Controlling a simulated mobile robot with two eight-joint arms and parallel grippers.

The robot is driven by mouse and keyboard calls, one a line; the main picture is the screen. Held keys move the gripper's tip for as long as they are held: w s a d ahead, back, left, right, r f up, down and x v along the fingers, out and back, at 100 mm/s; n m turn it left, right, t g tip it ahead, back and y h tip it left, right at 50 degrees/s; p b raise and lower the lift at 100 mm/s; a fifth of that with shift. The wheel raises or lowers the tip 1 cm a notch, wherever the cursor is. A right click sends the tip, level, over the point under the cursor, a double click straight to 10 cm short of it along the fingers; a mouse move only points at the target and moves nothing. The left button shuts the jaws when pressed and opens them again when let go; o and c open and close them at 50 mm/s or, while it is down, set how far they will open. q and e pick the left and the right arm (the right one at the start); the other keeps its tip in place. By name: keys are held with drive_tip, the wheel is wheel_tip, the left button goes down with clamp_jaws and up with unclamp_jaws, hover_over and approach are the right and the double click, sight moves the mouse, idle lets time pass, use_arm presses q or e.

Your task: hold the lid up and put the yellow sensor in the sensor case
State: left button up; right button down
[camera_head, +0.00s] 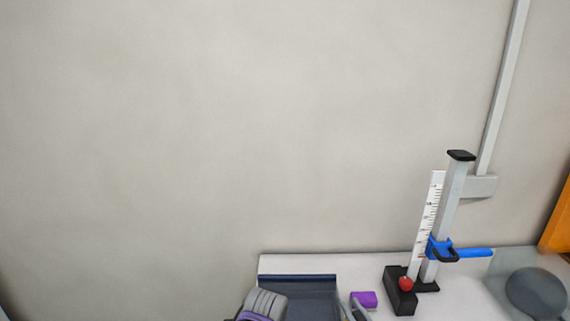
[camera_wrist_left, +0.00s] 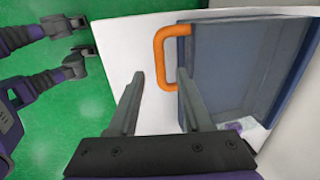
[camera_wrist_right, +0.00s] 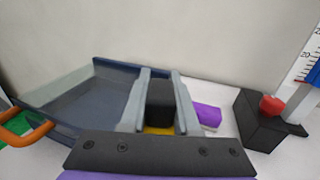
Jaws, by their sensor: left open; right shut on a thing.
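The sensor case is a dark blue box with grey-blue panels, seen in the head view (camera_head: 310,283), left wrist view (camera_wrist_left: 232,70) and right wrist view (camera_wrist_right: 90,100). An orange handle (camera_wrist_left: 160,58) is on its side; I cannot tell how far its lid is raised. My left gripper (camera_wrist_left: 160,78) is open, its right finger close to the handle and case. My right gripper (camera_wrist_right: 160,75) is shut on a black block with a yellow part (camera_wrist_right: 158,130), apparently the yellow sensor, just right of the case. Its lower part is hidden by the gripper.
A purple block (camera_head: 363,299) lies right of my right gripper. Farther right stands the drop tower (camera_head: 450,210) with a white ruler, blue clamp and black base (camera_head: 398,292) carrying a red ball (camera_head: 406,284). A grey round thing (camera_head: 536,292) is at far right.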

use_arm(q)
drive_tip(key=shift+w+f+b, duration=0.2)
drive_tip(key=shift+f+b, duration=0.2)
drive_tip(key=shift+f, duration=0.5)
drive_tip(key=shift+w+f+b, duration=0.2)
drive_tip(key=shift+f+b, duration=0.2)
drive_tip(key=shift+f, duration=0.45)
use_arm(e)
drive_tip(key=shift+s+f, duration=0.2)
drive_tip(key=shift+f, duration=0.55)
drive_tip(key=shift+s+f, duration=0.15)
drive_tip(key=shift+f, duration=0.6)
use_arm(q)
clamp_jaws()
